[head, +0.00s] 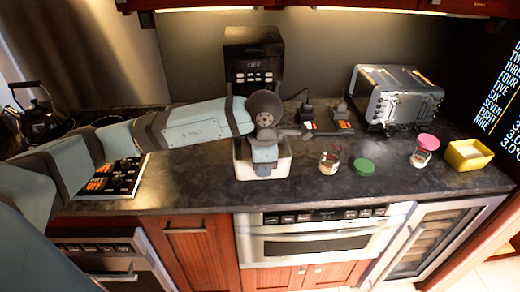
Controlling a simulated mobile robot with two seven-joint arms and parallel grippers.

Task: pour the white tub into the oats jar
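The white tub (282,170) stands on the dark counter, below the end of my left arm. My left gripper (265,168) points down at the tub and covers the middle of it. I cannot tell whether its fingers are open or closed on the tub. The tub's contents are hidden. A small clear jar (329,161) with pale contents and no lid stands to the right of the tub. A round green lid (364,167) lies beside it. I cannot read the jar's label to confirm it holds oats. My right gripper is out of view.
A second jar with a pink lid (428,142) and a yellow square container (468,155) stand farther right. A toaster (395,97), a black coffee machine (253,58) and small dark items (343,124) stand behind. The counter's front edge is close to the tub.

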